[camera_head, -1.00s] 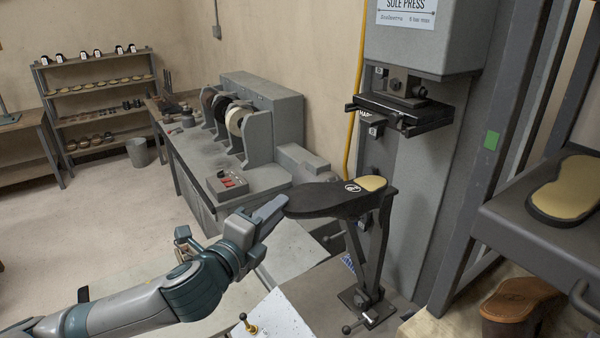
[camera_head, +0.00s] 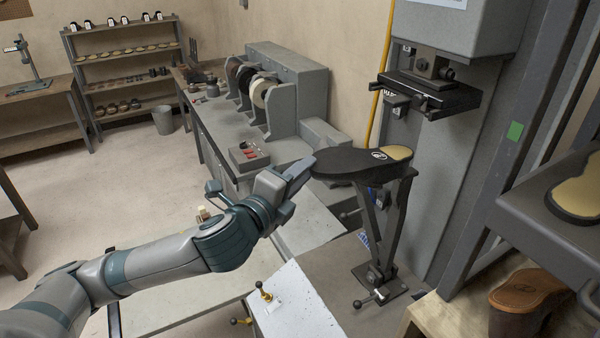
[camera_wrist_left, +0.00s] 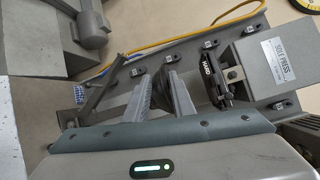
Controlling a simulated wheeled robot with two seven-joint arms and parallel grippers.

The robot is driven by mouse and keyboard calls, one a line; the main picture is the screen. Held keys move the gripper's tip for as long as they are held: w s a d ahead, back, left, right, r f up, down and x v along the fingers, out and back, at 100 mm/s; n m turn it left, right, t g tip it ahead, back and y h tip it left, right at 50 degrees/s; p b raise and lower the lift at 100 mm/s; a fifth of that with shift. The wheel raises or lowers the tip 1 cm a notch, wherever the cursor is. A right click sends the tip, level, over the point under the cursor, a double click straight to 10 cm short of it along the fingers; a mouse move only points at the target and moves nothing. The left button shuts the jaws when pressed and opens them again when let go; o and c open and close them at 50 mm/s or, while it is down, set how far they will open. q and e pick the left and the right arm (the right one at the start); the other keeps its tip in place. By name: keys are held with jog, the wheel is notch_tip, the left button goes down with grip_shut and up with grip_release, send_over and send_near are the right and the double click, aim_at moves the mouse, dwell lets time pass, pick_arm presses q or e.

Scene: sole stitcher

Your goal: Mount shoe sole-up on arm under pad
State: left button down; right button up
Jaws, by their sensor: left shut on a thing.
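The black shoe sole (camera_head: 345,163), with a tan heel patch and a white mark, faces up above the press arm (camera_head: 392,215). The heel end is over the arm's top and the other end points left to my left gripper (camera_head: 305,172). That gripper is shut on the shoe's left end. In the left wrist view its fingers (camera_wrist_left: 170,95) have a dark part of the shoe (camera_wrist_left: 160,92) between them. The dark pad (camera_head: 430,95) hangs above and right of the shoe, with a clear gap. Whether the shoe rests fully on the arm cannot be told. My right gripper is not in view.
The grey press column (camera_head: 460,150) stands behind the arm. A yellow hose (camera_head: 382,80) runs along the wall. A bench with wheels (camera_head: 262,90) is behind left. A grey shelf with another sole (camera_head: 580,195) and a brown shoe (camera_head: 525,300) are at right.

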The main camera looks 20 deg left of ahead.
aim_at(333, 162)
pick_arm(q)
jog(key=shift+w+d+r, duration=0.1)
jog(key=shift+w+d, duration=1)
jog(key=shift+w, duration=0.3)
jog(key=shift+w+d+r, duration=0.1)
jog(key=shift+w+d, duration=1)
jog(key=shift+w, duration=0.3)
jog(key=shift+w+d+f, duration=0.1)
jog(key=shift+w+f, duration=0.05)
jog(key=shift+f, duration=0.35)
jog(key=shift+f+b, duration=1.25)
jog(key=shift+f, duration=0.6)
jog(key=shift+r+p, duration=0.6)
jog(key=shift+p, duration=0.15)
jog(key=shift+f, duration=0.35)
jog(key=shift+s+a+f+b, duration=0.2)
jog(key=shift+f+b, duration=0.1)
jog(key=shift+f, duration=0.3)
